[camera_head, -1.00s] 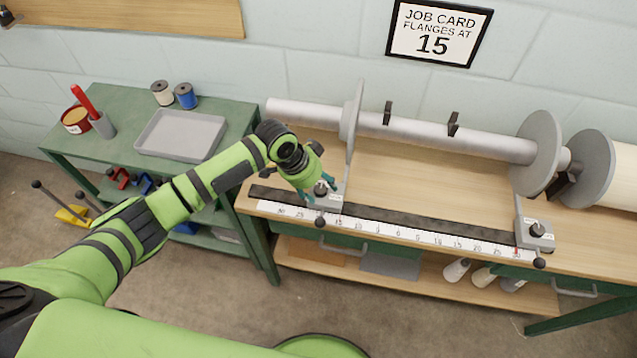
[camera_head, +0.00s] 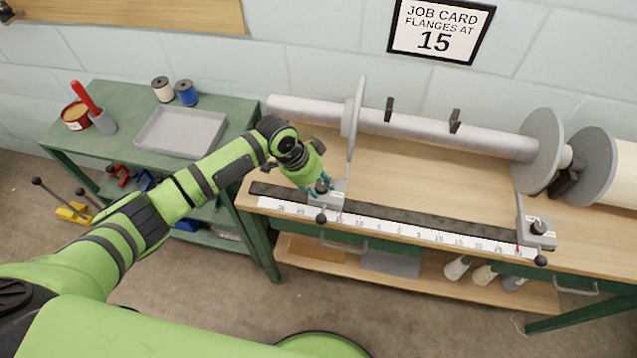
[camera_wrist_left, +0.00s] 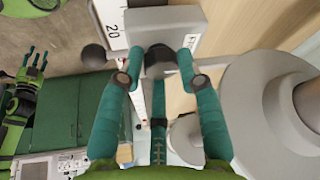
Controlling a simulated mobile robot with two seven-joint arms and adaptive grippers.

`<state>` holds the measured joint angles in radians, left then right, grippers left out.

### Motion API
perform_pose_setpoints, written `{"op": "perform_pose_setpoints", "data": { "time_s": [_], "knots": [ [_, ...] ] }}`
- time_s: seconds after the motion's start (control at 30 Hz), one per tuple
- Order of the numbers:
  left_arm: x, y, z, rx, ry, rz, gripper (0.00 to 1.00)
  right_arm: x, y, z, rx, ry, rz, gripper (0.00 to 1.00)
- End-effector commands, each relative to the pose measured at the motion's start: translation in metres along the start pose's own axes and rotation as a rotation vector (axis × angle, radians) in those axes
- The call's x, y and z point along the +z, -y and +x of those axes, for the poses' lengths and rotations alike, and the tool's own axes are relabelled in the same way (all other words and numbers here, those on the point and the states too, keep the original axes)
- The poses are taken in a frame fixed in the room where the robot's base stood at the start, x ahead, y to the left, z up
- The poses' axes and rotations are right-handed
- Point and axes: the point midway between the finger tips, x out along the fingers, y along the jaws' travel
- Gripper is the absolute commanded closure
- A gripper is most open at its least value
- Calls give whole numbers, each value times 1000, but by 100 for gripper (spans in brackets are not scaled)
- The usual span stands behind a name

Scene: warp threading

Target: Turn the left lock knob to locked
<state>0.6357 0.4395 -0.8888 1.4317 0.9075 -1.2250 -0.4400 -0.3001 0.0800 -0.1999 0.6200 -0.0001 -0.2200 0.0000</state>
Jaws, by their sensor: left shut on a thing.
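The left lock knob (camera_wrist_left: 158,58) is a dark knob on the grey block of the left flange stand (camera_head: 338,196). My left gripper (camera_head: 321,187) points down at this block, its fingers shut on the knob. In the left wrist view its teal fingertips (camera_wrist_left: 170,66) lie on either side of the knob, which they partly hide. I cannot read which way the knob is turned. The right lock knob (camera_head: 538,227) sits clear on the right flange block. My right gripper (camera_wrist_left: 36,66) shows small at the left of the wrist view; its jaw opening is unclear.
The left flange disc (camera_head: 357,110) stands close beside my left gripper, on a grey beam (camera_head: 430,131). A ruler (camera_head: 400,233) runs along the bench front, with a black ball (camera_head: 321,219) beside it. A job card (camera_head: 440,28) reads 15. A side table holds a grey tray (camera_head: 181,132).

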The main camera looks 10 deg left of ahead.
Motion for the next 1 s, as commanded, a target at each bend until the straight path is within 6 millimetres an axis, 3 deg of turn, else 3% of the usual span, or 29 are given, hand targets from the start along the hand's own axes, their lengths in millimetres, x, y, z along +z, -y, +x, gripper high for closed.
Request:
{"op": "perform_pose_setpoints", "data": {
  "time_s": [1.0],
  "knots": [
    [-8, 8, 2, 335, -16, 852, 97, 8, 2, 88, 0, 0, 0, 60]
  ]
}}
